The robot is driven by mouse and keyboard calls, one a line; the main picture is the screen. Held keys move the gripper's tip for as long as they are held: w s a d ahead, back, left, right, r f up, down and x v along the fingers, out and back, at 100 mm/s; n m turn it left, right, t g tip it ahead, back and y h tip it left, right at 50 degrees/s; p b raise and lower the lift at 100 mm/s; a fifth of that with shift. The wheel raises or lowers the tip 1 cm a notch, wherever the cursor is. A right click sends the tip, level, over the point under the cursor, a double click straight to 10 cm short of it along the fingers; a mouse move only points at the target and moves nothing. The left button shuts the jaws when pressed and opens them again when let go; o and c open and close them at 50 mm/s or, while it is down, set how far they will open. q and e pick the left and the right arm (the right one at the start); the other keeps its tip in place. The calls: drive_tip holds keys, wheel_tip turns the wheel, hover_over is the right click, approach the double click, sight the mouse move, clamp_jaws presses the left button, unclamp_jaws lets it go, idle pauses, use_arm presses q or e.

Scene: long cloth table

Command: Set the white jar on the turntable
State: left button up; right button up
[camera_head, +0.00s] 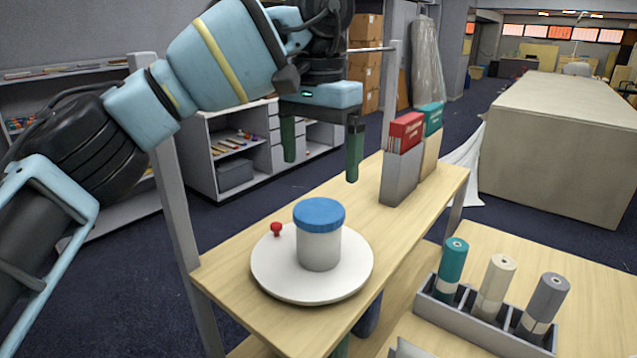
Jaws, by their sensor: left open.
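The white jar (319,250) with a blue lid stands upright on the round white turntable (277,276), slightly right of its middle. A small red knob (276,229) sits near the turntable's back left edge. My left gripper (321,165) is open and empty, with its green fingers pointing down. It hangs above and behind the jar, apart from it. My right gripper does not show.
A grey divided tray (468,318) with teal, cream and grey rolls stands on the lower right surface.

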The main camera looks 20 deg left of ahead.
use_arm(q)
wheel_tip(320, 180, up, 2)
drive_tip(key=shift+r, duration=0.25)
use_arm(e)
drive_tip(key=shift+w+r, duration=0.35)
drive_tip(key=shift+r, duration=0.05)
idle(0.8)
